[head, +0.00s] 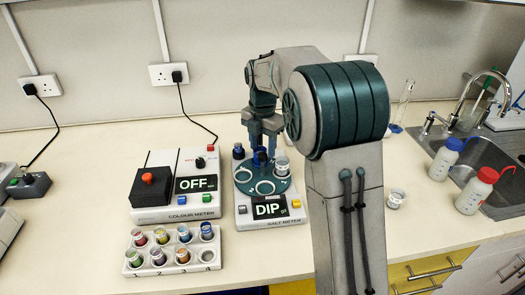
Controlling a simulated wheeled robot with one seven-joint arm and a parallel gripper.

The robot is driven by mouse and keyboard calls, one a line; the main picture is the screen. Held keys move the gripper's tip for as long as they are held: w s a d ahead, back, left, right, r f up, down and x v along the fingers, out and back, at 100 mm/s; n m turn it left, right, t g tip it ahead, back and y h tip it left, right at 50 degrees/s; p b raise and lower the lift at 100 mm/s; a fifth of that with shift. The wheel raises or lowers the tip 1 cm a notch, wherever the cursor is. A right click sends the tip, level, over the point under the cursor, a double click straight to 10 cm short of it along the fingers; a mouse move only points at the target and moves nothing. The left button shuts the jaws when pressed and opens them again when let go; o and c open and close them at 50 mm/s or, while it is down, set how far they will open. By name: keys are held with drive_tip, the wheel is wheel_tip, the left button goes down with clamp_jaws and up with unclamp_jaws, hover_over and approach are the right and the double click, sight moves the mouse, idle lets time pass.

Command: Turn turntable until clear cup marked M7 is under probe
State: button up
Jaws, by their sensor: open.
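The green turntable (246,181) sits on the salt meter (244,217), whose display (269,208) reads DIP. A clear cup (281,167) stands on its right side, with a marking too small to read. A dark blue item (260,158) shows at the back of the turntable, and a dark cup (238,151) stands at its back left. Empty round wells show at the front. My gripper (265,143) is open, pointing down over the back of the turntable near the blue item. I cannot tell whether it touches anything. The probe is not clearly distinguishable.
The colour meter (182,212) with display OFF stands left. A white rack (140,268) of coloured vials is in front of it. Another small cup (396,198) stands on the bench right of my arm. Wash bottles (445,160) and a sink (490,165) are far right.

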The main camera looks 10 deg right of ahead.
sight(262, 166)
drive_tip(key=shift+f, duration=1.2)
clamp_jaws()
